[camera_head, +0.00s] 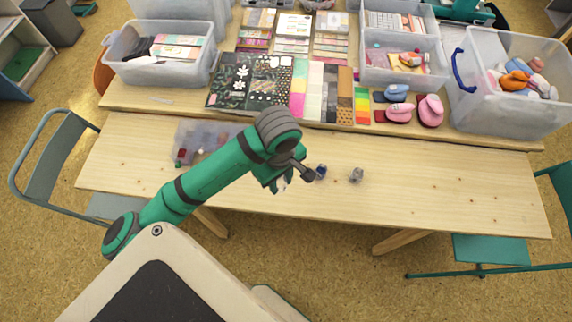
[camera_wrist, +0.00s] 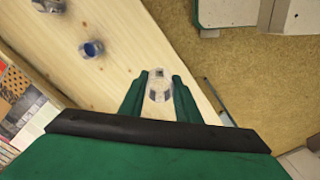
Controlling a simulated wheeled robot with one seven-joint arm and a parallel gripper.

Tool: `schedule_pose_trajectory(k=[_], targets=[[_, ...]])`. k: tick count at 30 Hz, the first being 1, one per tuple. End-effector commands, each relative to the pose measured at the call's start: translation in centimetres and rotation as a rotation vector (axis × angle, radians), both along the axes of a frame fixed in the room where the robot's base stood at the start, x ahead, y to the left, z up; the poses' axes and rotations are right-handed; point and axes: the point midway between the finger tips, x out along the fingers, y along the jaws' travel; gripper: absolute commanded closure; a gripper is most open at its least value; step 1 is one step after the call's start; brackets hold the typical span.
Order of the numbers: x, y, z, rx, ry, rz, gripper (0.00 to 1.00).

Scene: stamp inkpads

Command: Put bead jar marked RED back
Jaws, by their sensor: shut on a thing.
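My gripper (camera_wrist: 160,80) is shut on a small clear jar (camera_wrist: 159,90), with one green finger on each side of it. Its marking and contents cannot be read, so I cannot tell if it is the RED one. In the head view, my gripper (camera_head: 283,184) is over the front part of the wooden table, largely behind my arm. A jar with blue in it (camera_head: 321,171) stands on the table just right of my gripper; it also shows in the wrist view (camera_wrist: 92,49). Another clear, greyish jar (camera_head: 356,175) stands further right and shows at the wrist view's top edge (camera_wrist: 48,5).
A clear shallow tray (camera_head: 181,133) with small red and dark items lies left, partly behind my arm. The table's right half (camera_head: 450,185) is clear. Behind are clear bins (camera_head: 155,60), a bin of colourful pieces (camera_head: 500,110), sample sheets (camera_head: 250,82) and pink inkpad-like pieces (camera_head: 430,108).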

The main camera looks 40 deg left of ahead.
Motion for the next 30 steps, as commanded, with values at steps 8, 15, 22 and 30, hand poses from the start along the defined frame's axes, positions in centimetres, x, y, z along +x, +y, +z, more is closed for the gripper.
schedule_pose_trajectory(k=[8, 15, 22, 30], targets=[[5.2, 3.0, -2.7, -0.003, 0.001, 0.002, 0.92], [7.6, 4.8, -6.6, 0.0, 0.001, 0.003, 0.92], [8.6, 5.4, -8.0, 0.0, -0.001, 0.003, 0.92], [8.9, 5.7, -10.8, -0.001, 0.001, 0.006, 0.92]])
